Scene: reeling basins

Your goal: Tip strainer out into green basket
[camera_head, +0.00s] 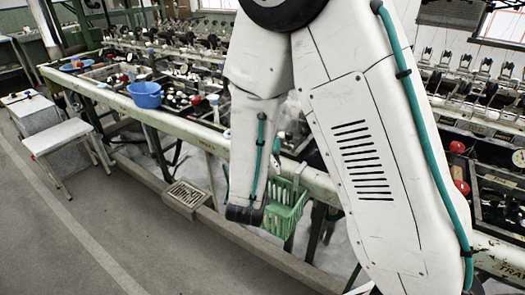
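A light green basket (287,206) with slatted sides hangs at the front of the long bench, right of my arm's lower end. My white arm fills the middle and right of the view, and its forearm reaches down to a dark joint just left of the basket. My gripper's fingers do not show; the arm hides them or they lie behind it. I cannot make out a strainer. A blue basin (146,95) stands on the bench at the left; its inside is hard to read.
The long bench (200,134) carries reeling machinery and several red and white balls. A white stool (57,136) stands on the floor at the left. A drain grate (186,194) lies below the bench. The grey floor (120,235) in front is clear.

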